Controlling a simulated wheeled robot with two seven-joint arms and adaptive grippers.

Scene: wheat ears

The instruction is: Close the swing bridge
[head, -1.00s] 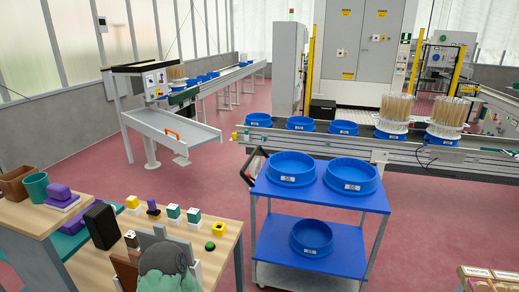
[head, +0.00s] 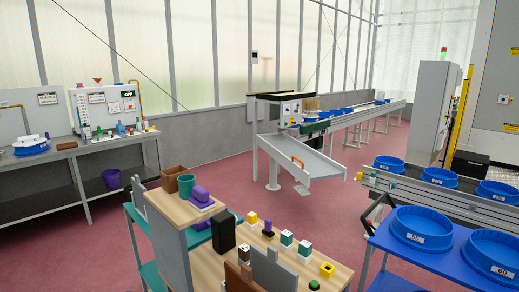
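The swing bridge (head: 318,167) is a flat grey tray-like section with raised edges and an orange handle (head: 297,161) on it. It juts out from below the machine head (head: 286,107) at the end of the far conveyor (head: 350,118). Its free end points toward the lower right, and a gap separates it from the end of the near conveyor (head: 400,192). I cannot tell whether a latch is there. Neither of my grippers shows in the head view.
A wooden bench (head: 205,264) with small coloured blocks fills the front. A blue cart (head: 425,255) with blue round tubs stands at the right. A grey workbench (head: 80,150) is along the left wall. Red floor (head: 225,180) is open between the bench and the bridge.

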